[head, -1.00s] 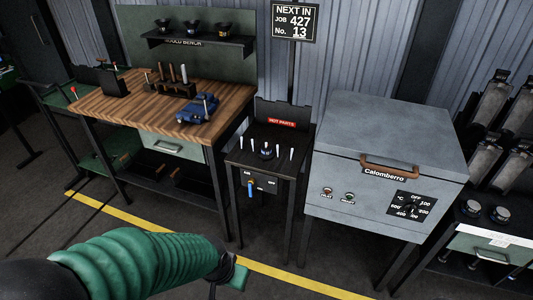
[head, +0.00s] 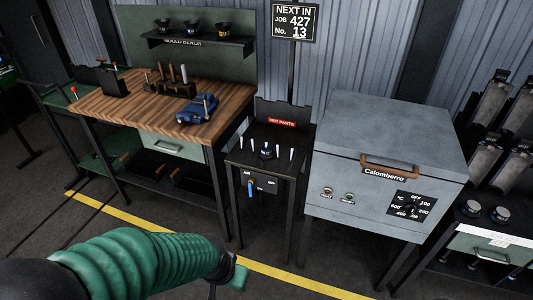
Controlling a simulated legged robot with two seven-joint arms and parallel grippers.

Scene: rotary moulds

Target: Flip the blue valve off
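The blue valve (head: 251,189) is a small blue lever on the front of the black hot parts stand (head: 266,158). Its handle hangs downward below a small dark label plate with tiny white lettering at its left and right. My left arm, in a green ribbed sleeve, comes in from the lower left. The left gripper (head: 236,278) is at the bottom centre, in front of and below the stand, well apart from the valve. Its fingers are mostly hidden, so its opening does not show. My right gripper is out of the picture.
A wooden-topped bench (head: 163,103) with a blue vise (head: 198,110) stands left of the stand. A grey Calomberro oven (head: 385,155) stands close on its right. Upright white-tipped pegs stand on the stand's top. The floor in front, with a yellow line (head: 300,282), is clear.

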